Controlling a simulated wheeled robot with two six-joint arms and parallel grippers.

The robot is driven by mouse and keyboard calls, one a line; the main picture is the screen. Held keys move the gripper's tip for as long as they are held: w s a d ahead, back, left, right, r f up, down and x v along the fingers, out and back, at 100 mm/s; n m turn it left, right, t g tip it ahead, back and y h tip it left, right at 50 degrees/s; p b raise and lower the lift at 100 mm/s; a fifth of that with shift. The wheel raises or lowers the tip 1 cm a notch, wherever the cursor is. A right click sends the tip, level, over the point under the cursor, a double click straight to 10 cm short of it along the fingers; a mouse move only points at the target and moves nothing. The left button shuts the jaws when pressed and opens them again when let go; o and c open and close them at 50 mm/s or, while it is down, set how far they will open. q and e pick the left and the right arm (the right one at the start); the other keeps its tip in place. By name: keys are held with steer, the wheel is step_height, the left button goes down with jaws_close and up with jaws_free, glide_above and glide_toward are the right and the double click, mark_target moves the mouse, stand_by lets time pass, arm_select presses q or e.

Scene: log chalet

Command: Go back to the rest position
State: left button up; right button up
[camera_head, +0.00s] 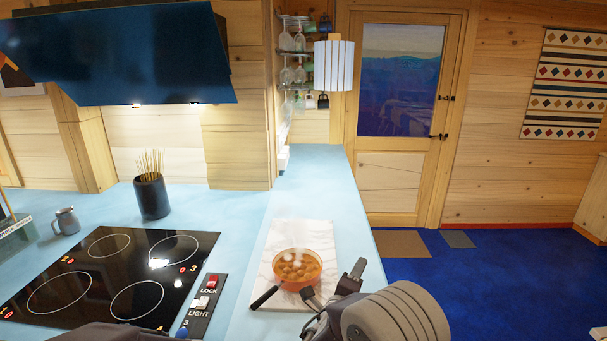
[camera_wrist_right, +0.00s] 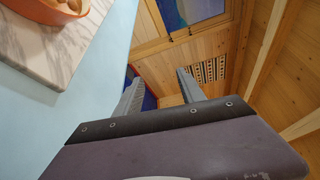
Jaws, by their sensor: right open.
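My right gripper (camera_head: 333,285) is open and empty at the right edge of the counter, beside an orange pan (camera_head: 297,268). The pan holds round pieces of food and stands on a white marble board (camera_head: 308,230); a dark handle points to its lower left. In the right wrist view the two fingers (camera_wrist_right: 160,92) stand apart with nothing between them. The pan's edge (camera_wrist_right: 68,5) and the marble board's corner (camera_wrist_right: 62,62) show at the upper left there. My left gripper is not in view; a dark shape at the bottom edge may be part of my left arm.
A black cooktop (camera_head: 120,272) lies left of the board, with a switch panel (camera_head: 205,300) beside it. A dark cup of sticks (camera_head: 151,192) and a grey jug (camera_head: 66,221) stand behind. A white lamp (camera_head: 334,66) hangs above the counter. Blue floor (camera_head: 500,270) is open at right.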

steer(key=s+d+f+m+g+h, duration=0.3)
steer(key=s+d+m+g, duration=0.7)
steer(key=s+d+m, duration=0.75)
steer(key=s+a+f+m+g+y, duration=0.1)
steer(key=s+f+m+g+y, duration=0.4)
steer(key=s+m, duration=0.55)
steer(key=a+f+m+y, duration=0.2)
steer(key=a+m, duration=0.4)
steer(key=m, duration=0.3)
steer(key=a+f+m+t+y, duration=0.1)
steer(key=a+f+m+y, duration=0.1)
steer(key=a+m, duration=0.4)
steer(key=m+y, duration=0.1)
steer(key=m, duration=0.3)
steer(key=shift+f+y, duration=0.3)
steer(key=shift+f, duration=0.1)
